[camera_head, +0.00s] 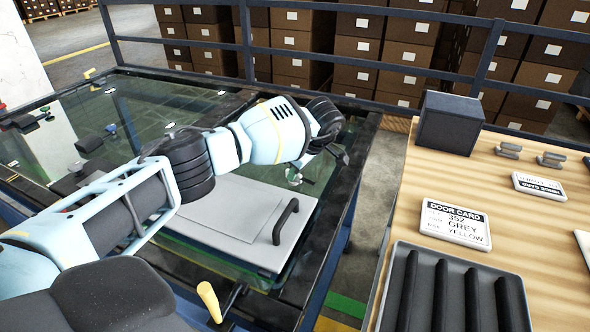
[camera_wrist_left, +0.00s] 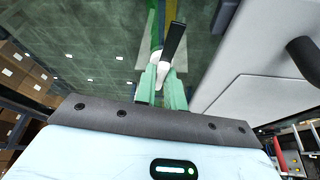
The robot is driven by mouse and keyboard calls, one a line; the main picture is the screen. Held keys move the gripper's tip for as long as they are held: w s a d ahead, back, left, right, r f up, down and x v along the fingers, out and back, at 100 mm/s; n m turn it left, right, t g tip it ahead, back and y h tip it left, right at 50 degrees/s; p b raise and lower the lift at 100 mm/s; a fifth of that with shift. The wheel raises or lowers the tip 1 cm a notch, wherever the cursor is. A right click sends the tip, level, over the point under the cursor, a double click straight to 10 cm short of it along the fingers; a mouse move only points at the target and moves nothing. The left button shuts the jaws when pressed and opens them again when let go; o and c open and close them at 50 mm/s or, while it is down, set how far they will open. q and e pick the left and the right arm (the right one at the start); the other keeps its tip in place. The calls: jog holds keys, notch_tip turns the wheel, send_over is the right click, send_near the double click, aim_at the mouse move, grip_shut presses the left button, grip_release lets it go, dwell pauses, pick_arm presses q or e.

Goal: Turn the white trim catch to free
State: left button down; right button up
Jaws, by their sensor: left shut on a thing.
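My left arm reaches in from the left in the head view, over a glass-topped frame. Its gripper (camera_head: 294,177) is low beside the grey panel and is mostly hidden behind my wrist. In the left wrist view, the green fingers (camera_wrist_left: 162,92) are shut on a small white piece, the white trim catch (camera_wrist_left: 160,76). A dark bar (camera_wrist_left: 175,40) extends from beside the catch toward the top of that view. The catch's exact angle is hard to tell. My right gripper is not in view.
The light grey panel (camera_head: 215,222) with a black handle (camera_head: 286,221) lies close beside the gripper. A yellow-tipped lever (camera_head: 208,298) stands at the frame's front edge. A wooden bench with a black tray (camera_head: 391,300), a door card (camera_head: 456,223) and a dark box (camera_head: 449,123) is at right.

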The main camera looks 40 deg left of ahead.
pick_arm(q)
jog(key=shift+w+n+g, duration=0.15)
jog(key=shift+n+g, duration=0.25)
jog(key=shift+n, duration=0.8)
jog(key=c, duration=1.5)
grip_release()
jog(key=shift+v, duration=3.9)
